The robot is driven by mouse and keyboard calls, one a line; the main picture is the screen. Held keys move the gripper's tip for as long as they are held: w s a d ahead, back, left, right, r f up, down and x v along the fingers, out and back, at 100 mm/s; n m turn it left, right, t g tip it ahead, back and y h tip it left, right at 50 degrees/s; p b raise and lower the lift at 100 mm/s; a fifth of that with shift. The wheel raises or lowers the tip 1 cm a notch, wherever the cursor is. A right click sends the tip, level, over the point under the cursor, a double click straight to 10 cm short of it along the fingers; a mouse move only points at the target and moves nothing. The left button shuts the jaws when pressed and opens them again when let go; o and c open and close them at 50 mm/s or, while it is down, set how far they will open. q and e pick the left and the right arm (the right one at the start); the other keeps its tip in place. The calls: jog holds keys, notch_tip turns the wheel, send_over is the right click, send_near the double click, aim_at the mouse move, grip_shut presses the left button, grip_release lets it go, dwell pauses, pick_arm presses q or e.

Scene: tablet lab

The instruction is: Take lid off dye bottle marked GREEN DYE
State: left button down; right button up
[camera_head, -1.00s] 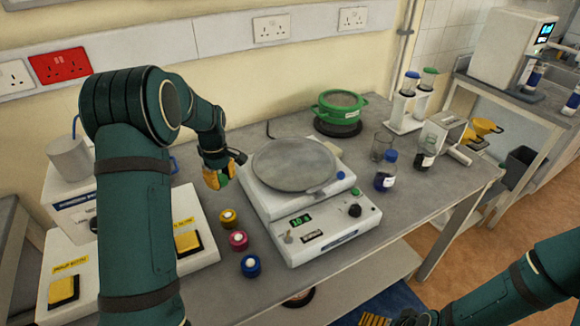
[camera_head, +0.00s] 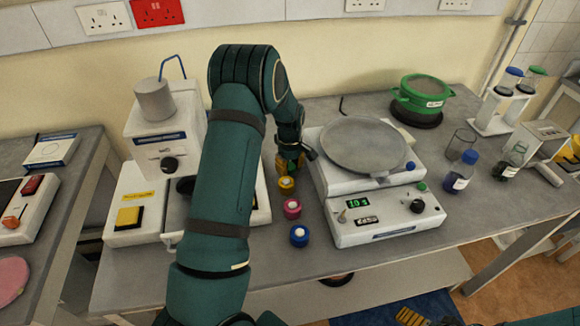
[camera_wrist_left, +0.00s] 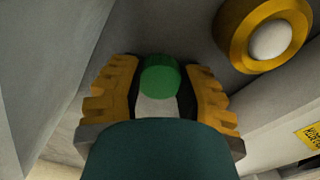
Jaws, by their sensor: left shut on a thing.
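My left gripper (camera_head: 290,162) is low over the bench, just behind the yellow jar (camera_head: 287,185) and left of the balance. In the left wrist view its yellow fingers (camera_wrist_left: 160,90) stand either side of a round green piece (camera_wrist_left: 160,77) with a white part below it, and are shut on it. I cannot tell how much is lid and how much is bottle, and no GREEN DYE label is readable. The yellow jar with its white knob also shows in the left wrist view (camera_wrist_left: 270,38). My right gripper (camera_head: 415,318) is partly visible at the bottom edge.
A pink jar (camera_head: 292,208) and a blue jar (camera_head: 299,235) stand in front of the yellow one. The balance (camera_head: 385,220) with its round pan is close on the right. A white machine (camera_head: 135,215) stands to the left. A blue-capped bottle (camera_head: 460,172) is further right.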

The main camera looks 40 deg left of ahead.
aim_at(290, 167)
pick_arm(q)
jog(key=shift+r, duration=0.1)
jog(key=c, duration=0.7)
grip_release()
jog(key=shift+f, duration=0.2)
jog(key=shift+o, duration=0.2)
notch_tip(290, 167, up, 12)
jog(key=shift+r+p, duration=0.2)
jog(key=shift+p, duration=0.25)
jog(key=shift+s+d+f, duration=0.1)
